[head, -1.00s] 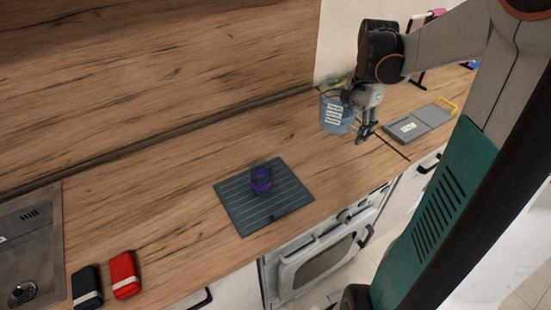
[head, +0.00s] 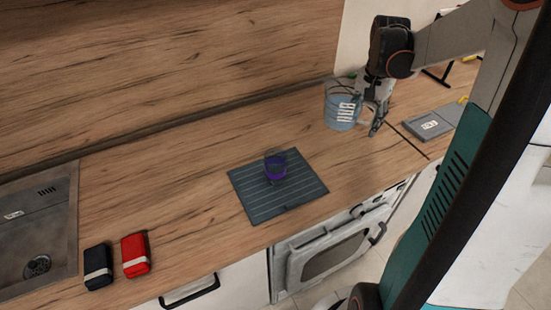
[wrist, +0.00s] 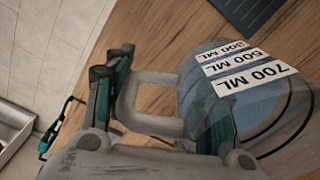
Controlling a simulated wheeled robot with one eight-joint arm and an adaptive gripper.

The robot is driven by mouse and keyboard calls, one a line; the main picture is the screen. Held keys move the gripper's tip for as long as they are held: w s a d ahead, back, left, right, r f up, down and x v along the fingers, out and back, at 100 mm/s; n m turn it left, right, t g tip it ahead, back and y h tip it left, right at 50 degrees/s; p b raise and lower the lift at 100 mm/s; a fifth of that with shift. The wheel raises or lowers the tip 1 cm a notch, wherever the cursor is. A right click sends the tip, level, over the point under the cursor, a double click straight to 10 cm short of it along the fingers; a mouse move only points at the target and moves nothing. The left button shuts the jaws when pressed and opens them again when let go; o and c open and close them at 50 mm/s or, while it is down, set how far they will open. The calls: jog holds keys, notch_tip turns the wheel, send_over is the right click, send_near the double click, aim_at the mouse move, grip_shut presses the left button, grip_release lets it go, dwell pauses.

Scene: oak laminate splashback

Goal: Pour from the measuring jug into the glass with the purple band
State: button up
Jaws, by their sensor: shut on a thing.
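The measuring jug (head: 340,112) is see-through and bluish, with white ML labels. It stands upright on the counter at the back right. My gripper (head: 376,120) is at the jug's right side, shut on its handle. In the wrist view, the pale loop handle (wrist: 150,112) lies between my fingers, and the jug's labelled wall (wrist: 255,85) fills the right side. Bluish contents seem to show inside, but their level is unclear. The glass with the purple band (head: 275,168) stands upright on a dark striped mat (head: 250,190), left of and nearer than the jug.
A grey flat board with a label (head: 428,124) lies right of my gripper. A red case (head: 135,254) and a black case (head: 97,266) lie at the front left by the sink (head: 40,225). The wooden splashback (head: 170,70) runs behind. Counter between jug and mat is clear.

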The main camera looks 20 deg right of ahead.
jog(key=w+f+n+b, duration=0.1)
jog(key=w+f+n, duration=0.3)
jog(key=n, duration=0.1)
jog(key=w+a+f+n+b, duration=0.1)
jog(key=w+f+n+b, duration=0.1)
jog(key=w+f+n, duration=0.2)
jog(key=w+a+f+n+b, duration=0.1)
jog(key=w+f+n+b, duration=0.1)
jog(key=n, duration=0.4)
jog(key=shift+w+a+f, duration=0.1)
jog(key=shift+w+f, duration=0.35)
jog(key=shift+f, duration=0.25)
jog(key=shift+w+f, duration=0.45)
jog(key=shift+f, duration=0.2)
jog(key=shift+w+a+f+n, duration=0.2)
jog(key=shift+w+f+n, duration=0.3)
jog(key=shift+n, duration=0.3)
jog(key=s+a+r+t+h+p, duration=0.1)
jog(key=a+r+t+h+p, duration=0.1)
jog(key=r, duration=0.6)
jog(key=shift+s+a+r+h+p, duration=0.25)
jog(key=shift+a+h+p, duration=0.65)
jog(key=shift+h, duration=1)
jog(key=shift+a+r, duration=0.1)
jog(key=shift+r, duration=0.05)
jog(key=shift+s+a+r+h+p, duration=0.2)
jog(key=shift+a+r+h+p, duration=0.1)
jog(key=shift+a+r+h, duration=0.25)
